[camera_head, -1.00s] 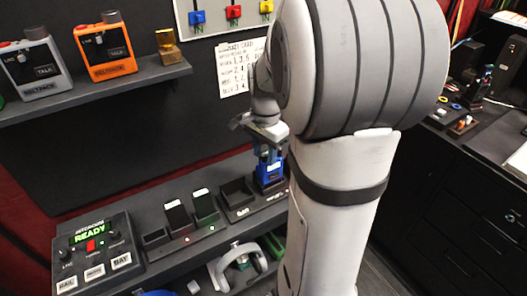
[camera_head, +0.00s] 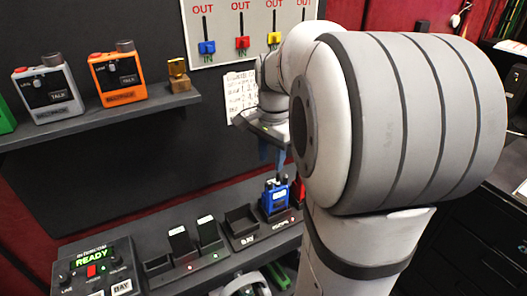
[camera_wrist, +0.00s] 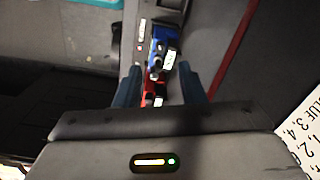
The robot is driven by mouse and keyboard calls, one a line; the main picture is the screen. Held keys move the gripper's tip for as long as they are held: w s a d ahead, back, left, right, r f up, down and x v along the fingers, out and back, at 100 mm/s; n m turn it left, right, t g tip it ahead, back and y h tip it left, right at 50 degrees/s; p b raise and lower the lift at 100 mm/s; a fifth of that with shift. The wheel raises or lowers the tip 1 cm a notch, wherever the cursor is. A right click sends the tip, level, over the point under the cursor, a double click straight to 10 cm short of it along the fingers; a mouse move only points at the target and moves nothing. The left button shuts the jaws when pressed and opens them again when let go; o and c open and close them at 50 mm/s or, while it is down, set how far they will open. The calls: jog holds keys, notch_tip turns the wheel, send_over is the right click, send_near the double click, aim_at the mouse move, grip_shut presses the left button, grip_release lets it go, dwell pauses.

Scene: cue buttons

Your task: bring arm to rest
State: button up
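My gripper (camera_head: 272,155) hangs in the air above the lower shelf, near the wall, partly hidden by my arm. In the wrist view its two blue fingers (camera_wrist: 161,86) stand apart with nothing held between them. A blue device (camera_head: 273,198) stands upright in the tray on the lower shelf, below the gripper and apart from it. It also shows in the wrist view (camera_wrist: 162,50), beyond the fingertips. A red device (camera_head: 297,191) stands right of it, mostly hidden by my arm.
An upper shelf holds a grey beltpack (camera_head: 48,88), an orange beltpack (camera_head: 118,74) and a small gold block (camera_head: 178,75). A panel with coloured sliders (camera_head: 243,42) hangs behind my arm. A console (camera_head: 92,268) reading READY sits lower left, with a headset (camera_head: 243,284) below the shelf.

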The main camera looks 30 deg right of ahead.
jog(key=s+a+f+n+t, duration=0.2)
jog(key=s+a+f+n, duration=0.2)
jog(key=s+a+n, duration=0.8)
jog(key=shift+s+a+n+t, duration=0.25)
jog(key=shift+a+n+t, duration=0.15)
jog(key=shift+n, duration=0.8)
